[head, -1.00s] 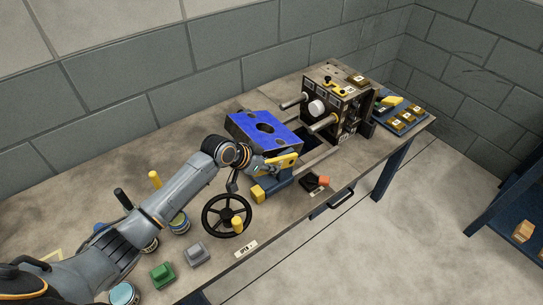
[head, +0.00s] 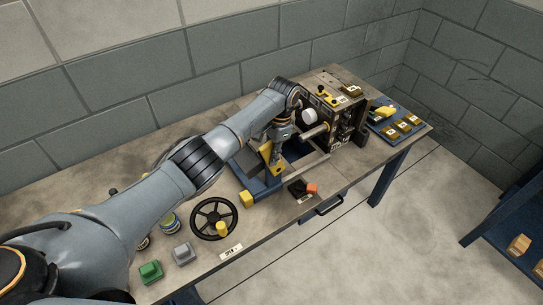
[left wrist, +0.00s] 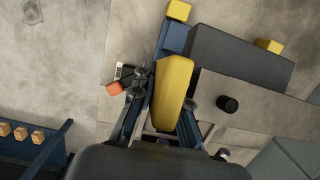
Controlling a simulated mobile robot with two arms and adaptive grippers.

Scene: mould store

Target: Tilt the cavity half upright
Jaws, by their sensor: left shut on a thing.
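The cavity half (head: 246,160) now shows a dark grey side in the head view, raised on the blue frame (head: 266,188) and partly behind my arm. Its blue face with the hole is hidden, and its exact angle is hard to tell. In the left wrist view it is a dark grey slab (left wrist: 240,58) beside the yellow handle (left wrist: 172,88). My left gripper (head: 273,155) is shut on this handle, one finger on each side. My right gripper is not in view.
The dark fixed mould block (head: 347,122) with guide rods stands just right of my left gripper. A black handwheel (head: 198,231), a black and orange piece (head: 310,188) and a blue tray (head: 382,130) with small blocks are on the bench.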

